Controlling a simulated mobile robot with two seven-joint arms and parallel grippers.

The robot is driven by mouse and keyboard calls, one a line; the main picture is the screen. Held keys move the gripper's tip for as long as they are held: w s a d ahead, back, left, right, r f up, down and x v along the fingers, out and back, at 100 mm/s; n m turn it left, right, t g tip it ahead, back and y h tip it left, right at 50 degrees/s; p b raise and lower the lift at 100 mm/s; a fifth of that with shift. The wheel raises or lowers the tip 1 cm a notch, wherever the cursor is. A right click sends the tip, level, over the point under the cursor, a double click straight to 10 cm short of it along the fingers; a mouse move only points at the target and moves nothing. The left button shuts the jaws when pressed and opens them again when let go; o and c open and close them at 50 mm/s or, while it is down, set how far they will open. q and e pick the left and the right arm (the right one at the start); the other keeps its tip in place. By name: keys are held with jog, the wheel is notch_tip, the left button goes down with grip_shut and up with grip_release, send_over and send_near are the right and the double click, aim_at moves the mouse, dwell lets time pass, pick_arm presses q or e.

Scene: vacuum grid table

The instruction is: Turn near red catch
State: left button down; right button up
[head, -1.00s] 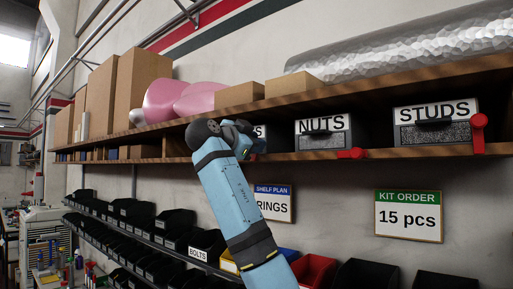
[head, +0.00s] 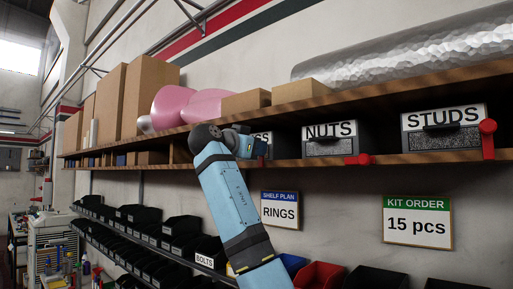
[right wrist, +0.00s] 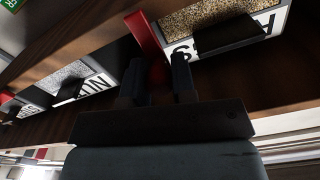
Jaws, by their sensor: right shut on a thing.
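The near red catch (right wrist: 148,38) shows in the right wrist view as a red bar beside the drawer whose label ends in S (right wrist: 225,32). My right gripper (right wrist: 158,85) is shut on its end, and the fingers hide that part. In the head view my right gripper (head: 256,149) is at the front of this leftmost drawer (head: 264,136) and covers most of it. My left gripper is not in view.
The NUTS drawer (head: 331,145) has a red catch (head: 358,159) lying flat at its lower right. The STUDS drawer (head: 443,135) has a red catch (head: 488,140) standing upright. The wooden shelf edge (head: 400,159) runs under them; bins stand below.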

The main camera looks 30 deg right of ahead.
jog(key=o, duration=0.8)
jog(key=shift+o, duration=0.6)
jog(key=shift+w, duration=0.15)
jog(key=shift+a, duration=0.1)
jog(key=shift+s+a+f, duration=0.1)
jog(key=shift+s+a, duration=0.1)
jog(key=shift+a, duration=0.1)
jog(key=b+v, duration=0.4)
jog(key=v, duration=0.9)
